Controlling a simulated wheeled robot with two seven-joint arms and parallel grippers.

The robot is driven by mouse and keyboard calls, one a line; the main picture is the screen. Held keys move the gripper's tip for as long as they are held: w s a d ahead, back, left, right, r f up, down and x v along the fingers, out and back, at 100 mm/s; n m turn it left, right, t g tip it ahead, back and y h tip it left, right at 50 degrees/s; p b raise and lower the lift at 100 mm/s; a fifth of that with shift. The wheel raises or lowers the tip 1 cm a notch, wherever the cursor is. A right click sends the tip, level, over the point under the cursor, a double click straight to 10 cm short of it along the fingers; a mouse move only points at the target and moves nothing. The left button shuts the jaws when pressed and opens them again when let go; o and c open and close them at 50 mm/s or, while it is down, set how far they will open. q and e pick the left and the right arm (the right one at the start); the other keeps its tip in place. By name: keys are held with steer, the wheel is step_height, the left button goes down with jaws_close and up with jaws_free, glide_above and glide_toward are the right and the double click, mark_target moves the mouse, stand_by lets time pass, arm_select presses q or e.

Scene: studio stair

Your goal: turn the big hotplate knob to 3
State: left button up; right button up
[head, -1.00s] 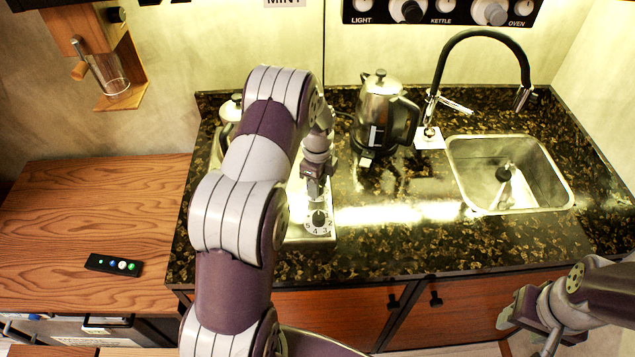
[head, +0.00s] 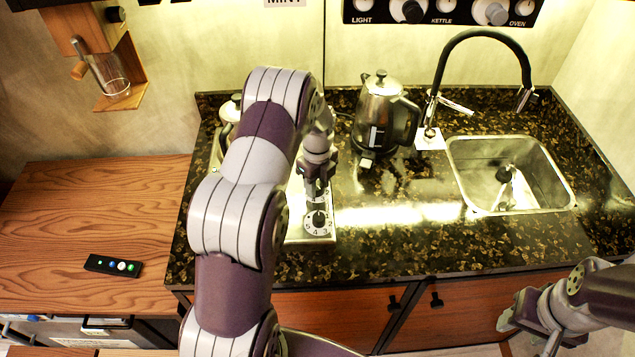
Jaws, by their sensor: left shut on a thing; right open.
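The hotplate (head: 305,236) is a pale panel on the dark counter, mostly hidden behind my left arm. A black knob (head: 318,218) on a white numbered dial shows near its front edge; the numbers 2, 3, 4 and 5 face the front. My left gripper (head: 317,197) points down just behind this knob and is shut on a hotplate knob that its fingers largely cover. I cannot tell the held knob's pointer setting. My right gripper (head: 530,325) is open and empty at the lower right, in front of the cabinets.
A metal kettle (head: 382,115) stands behind and right of the hotplate. A sink (head: 510,178) with a black tap (head: 483,36) is at the right. A pot lid (head: 232,108) shows behind my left arm. A black remote (head: 112,265) lies on the wooden top at left.

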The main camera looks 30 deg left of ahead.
arm_select(q)
steer(key=shift+w+r, duration=0.1)
steer(key=shift+r, duration=0.05)
steer(key=o, duration=1.1)
steer(key=shift+c, duration=0.2)
step_height(320, 180, up, 13)
steer(key=shift+f, duration=0.2)
